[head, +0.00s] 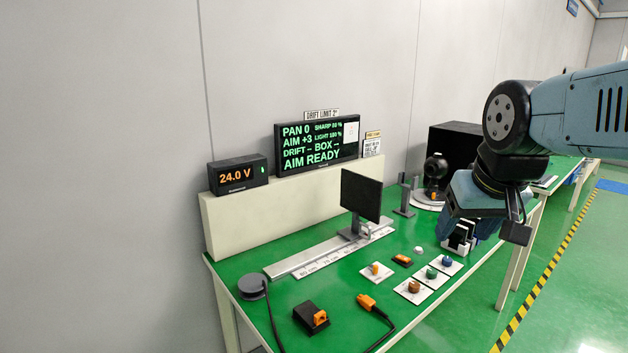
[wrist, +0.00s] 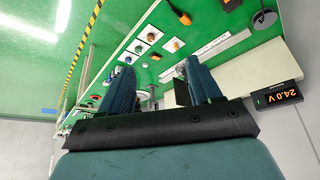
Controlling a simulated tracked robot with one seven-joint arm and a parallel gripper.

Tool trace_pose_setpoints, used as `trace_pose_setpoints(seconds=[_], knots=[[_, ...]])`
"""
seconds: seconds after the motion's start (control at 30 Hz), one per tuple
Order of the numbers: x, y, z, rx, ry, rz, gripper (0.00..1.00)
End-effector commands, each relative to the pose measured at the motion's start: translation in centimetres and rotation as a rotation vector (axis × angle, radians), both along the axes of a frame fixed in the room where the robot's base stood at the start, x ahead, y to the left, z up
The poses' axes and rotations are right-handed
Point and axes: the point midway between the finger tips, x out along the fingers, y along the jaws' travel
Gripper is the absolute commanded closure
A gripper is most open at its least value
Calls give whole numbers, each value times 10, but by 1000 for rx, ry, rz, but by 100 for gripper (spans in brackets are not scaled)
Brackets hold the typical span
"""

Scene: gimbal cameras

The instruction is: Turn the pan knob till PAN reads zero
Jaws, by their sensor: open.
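The display (head: 316,145) reads PAN 0, AIM +3, DRIFT -- and AIM READY. Three knobs on white plates stand in a row on the green bench: an orange-brown knob (head: 414,287), a green knob (head: 432,272) and a blue knob (head: 446,260). I cannot read which is the pan knob. My gripper (head: 460,238) is behind the row, near the blue knob and apart from it in the picture. In the wrist view my gripper (wrist: 160,82) is open, with nothing between its fingers.
A dark panel (head: 361,195) stands on a rail (head: 320,252). A camera-like device (head: 435,168) stands by a black box (head: 456,143). A 24.0 V meter (head: 238,175) sits on the ledge. An orange connector (head: 367,301) with cable and a black pedestal (head: 311,317) occupy the front.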

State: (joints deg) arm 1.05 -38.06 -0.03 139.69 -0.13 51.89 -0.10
Motion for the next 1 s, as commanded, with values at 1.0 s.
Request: trace_pose_setpoints(seconds=[1.0], knots=[[-29, 5, -12, 2, -29, 17, 37]])
